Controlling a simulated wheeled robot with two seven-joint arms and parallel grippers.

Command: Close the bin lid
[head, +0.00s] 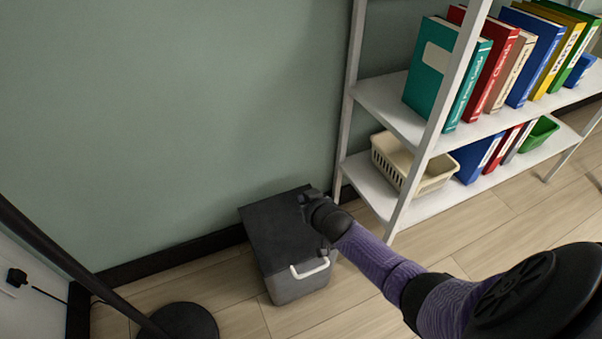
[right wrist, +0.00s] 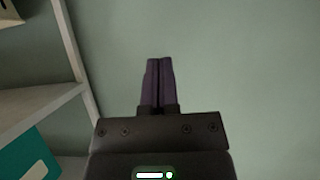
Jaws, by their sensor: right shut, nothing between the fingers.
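The bin (head: 296,287) is a grey box on the floor against the wall, with a white handle (head: 310,269) on its front. Its dark lid (head: 279,225) lies over the top and looks flat; I cannot tell whether a small gap is left under it. My right gripper (head: 305,198) is over the lid's far right corner in the head view, and I cannot tell if it touches. In the right wrist view its purple fingers (right wrist: 158,82) are together with nothing between them. The bin does not show in that view. My left gripper is not in view.
A white shelf unit (head: 378,100) with books and a cream basket (head: 436,176) stands close to the right of the bin. A black round base with a pole (head: 184,322) stands at the lower left. Floor in front of the bin is clear.

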